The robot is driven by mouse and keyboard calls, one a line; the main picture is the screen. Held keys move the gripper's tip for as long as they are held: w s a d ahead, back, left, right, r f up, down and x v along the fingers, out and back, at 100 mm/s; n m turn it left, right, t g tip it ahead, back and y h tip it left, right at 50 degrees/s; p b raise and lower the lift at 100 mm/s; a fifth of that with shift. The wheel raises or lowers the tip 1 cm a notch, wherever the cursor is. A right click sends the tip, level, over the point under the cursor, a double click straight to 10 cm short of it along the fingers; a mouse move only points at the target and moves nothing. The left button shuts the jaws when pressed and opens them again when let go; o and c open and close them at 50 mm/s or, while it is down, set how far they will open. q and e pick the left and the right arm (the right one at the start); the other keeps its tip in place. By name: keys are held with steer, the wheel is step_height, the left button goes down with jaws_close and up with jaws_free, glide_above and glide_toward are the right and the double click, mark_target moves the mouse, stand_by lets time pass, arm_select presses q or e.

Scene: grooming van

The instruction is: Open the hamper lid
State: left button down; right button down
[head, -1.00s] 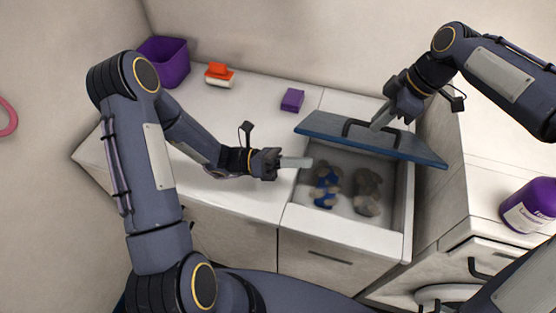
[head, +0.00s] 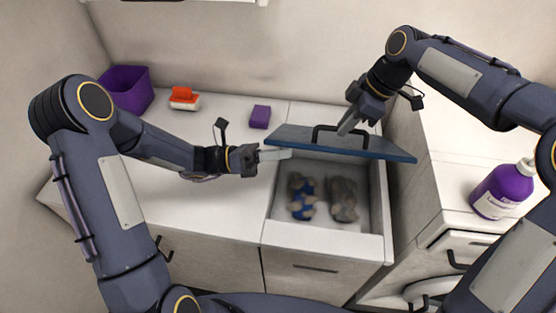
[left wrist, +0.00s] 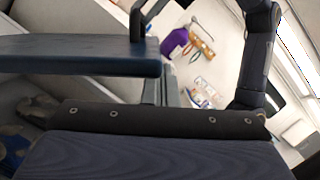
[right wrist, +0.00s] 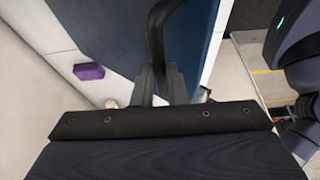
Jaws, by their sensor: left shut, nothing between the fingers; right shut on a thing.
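The hamper lid (head: 345,147) is a flat blue panel with a black bar handle (head: 325,130). It is raised and tilted over the back of the white hamper (head: 322,240), whose front part stands uncovered. My right gripper (head: 345,128) is shut on the handle; the handle also shows between its fingers in the right wrist view (right wrist: 155,35). My left gripper (head: 288,154) is shut and empty, its tips by the lid's lower left edge; I cannot tell whether they touch. The lid's edge fills the upper left of the left wrist view (left wrist: 80,55).
Inside the hamper lie a blue-and-brown item (head: 302,197) and a grey-brown one (head: 343,200). A purple bin (head: 126,92), an orange-topped brush (head: 184,98) and a purple block (head: 260,117) stand on the counter. A purple bottle (head: 503,190) stands at right.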

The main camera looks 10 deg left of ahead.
arm_select(q)
steer(key=shift+w+r, duration=0.25)
steer(key=shift+w, duration=0.1)
arm_select(e)
steer(key=shift+d+f, duration=0.15)
steer(key=shift+f, duration=0.5)
steer(key=c, duration=1.8)
jaws_free()
steer(key=shift+s, duration=0.1)
steer(key=shift+c, duration=0.2)
arm_select(q)
steer(key=shift+w+f, duration=0.1)
steer(key=shift+w, duration=0.15)
arm_select(e)
steer(key=o, duration=0.4)
steer(key=shift+w, duration=0.25)
steer(key=shift+r, duration=0.1)
arm_select(q)
steer(key=shift+s, duration=0.15)
arm_select(e)
steer(key=shift+s+r, duration=0.1)
steer(key=shift+r, duration=0.05)
